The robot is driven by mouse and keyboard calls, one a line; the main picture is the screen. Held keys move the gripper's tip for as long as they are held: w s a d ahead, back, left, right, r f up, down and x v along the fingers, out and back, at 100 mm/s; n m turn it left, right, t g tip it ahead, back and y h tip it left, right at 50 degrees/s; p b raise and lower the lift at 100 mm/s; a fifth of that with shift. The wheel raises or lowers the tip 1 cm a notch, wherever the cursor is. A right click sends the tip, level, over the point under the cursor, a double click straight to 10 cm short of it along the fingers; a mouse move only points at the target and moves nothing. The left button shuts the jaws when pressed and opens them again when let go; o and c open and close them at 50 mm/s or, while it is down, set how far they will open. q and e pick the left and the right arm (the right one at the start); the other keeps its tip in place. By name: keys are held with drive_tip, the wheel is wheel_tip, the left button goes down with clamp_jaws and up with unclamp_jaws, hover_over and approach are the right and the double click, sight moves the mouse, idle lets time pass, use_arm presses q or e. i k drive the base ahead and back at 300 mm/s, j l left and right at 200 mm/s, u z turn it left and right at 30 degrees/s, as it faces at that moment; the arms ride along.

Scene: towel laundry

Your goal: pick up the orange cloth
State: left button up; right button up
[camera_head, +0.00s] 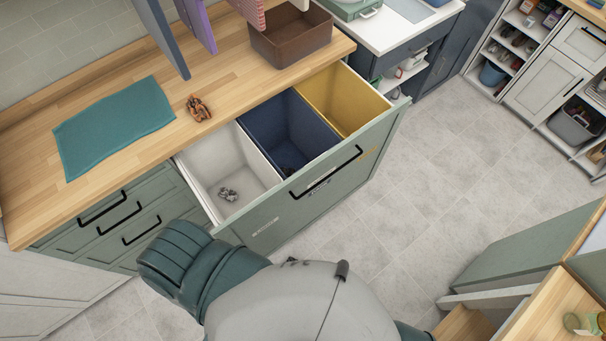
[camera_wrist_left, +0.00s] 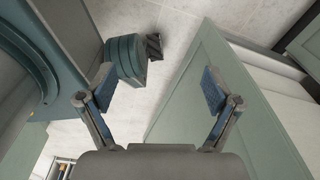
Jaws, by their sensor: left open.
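A small crumpled orange-brown cloth (camera_head: 198,108) lies on the wooden counter, just right of a flat teal towel (camera_head: 112,127). My left gripper (camera_wrist_left: 158,87) is open and empty in the left wrist view, with its two blue-padded fingers spread wide. The floor and a green panel show beyond the fingers, and the orange cloth is not seen in that view. In the head view my left gripper is not visible. My right gripper is in neither view.
An open drawer holds a white bin (camera_head: 207,160) with a crumpled grey cloth (camera_head: 228,194), a navy bin (camera_head: 300,122) with something dark inside, and a yellow bin (camera_head: 343,95). A brown basket (camera_head: 290,40) stands on the counter (camera_head: 230,72). Towels (camera_head: 197,22) hang above it.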

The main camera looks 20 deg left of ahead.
sight(198, 109)
drive_tip(key=u, duration=1.8)
drive_tip(key=j+z, duration=0.15)
drive_tip(key=i+l, duration=0.05)
